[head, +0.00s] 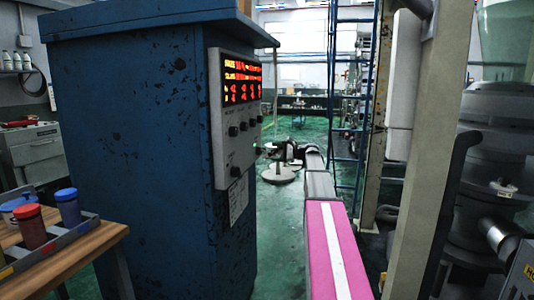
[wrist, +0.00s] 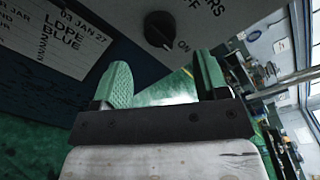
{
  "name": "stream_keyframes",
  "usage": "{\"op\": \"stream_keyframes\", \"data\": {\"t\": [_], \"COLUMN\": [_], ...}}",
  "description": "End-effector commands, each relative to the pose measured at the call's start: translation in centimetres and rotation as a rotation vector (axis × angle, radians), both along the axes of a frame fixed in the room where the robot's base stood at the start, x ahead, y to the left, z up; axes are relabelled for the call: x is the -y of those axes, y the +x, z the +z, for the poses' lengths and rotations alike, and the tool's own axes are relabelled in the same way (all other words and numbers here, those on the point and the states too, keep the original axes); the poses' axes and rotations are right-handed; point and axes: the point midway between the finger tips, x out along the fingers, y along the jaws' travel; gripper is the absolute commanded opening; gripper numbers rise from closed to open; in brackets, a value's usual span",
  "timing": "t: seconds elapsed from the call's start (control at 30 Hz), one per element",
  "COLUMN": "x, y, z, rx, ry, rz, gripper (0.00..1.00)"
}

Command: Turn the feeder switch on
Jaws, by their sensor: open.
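In the wrist view a black rotary switch (wrist: 158,30) sits on a grey panel face, with the word ON printed beside it at its lower right. A label above it is cut off and ends in "RS".
A white paper label (wrist: 62,35) is on the cabinet beside the panel. A wooden table (head: 65,262) with red and blue jars stands at the left. A pale post (head: 432,170) and dark machinery (head: 492,200) stand right of my arm. Green floor shows beyond.

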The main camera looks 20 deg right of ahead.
Motion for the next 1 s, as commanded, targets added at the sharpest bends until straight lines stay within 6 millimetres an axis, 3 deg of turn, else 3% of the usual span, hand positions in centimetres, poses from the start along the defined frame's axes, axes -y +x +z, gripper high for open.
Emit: {"op": "stream_keyframes", "data": {"t": [0.2, 0.4, 0.87, 1.0], "x": [2.8, 3.8, 3.7, 1.8], "y": [-1.7, -2.2, -2.3, -3.1], "z": [0.1, 0.2, 0.0, -2.4], "rx": [0.000, 0.000, -0.001, -0.016], "ry": [-0.001, -0.001, -0.004, -0.059], "rz": [-0.001, -0.001, 0.001, 0.007], "gripper": [0.67, 0.67, 0.67, 0.67]}}
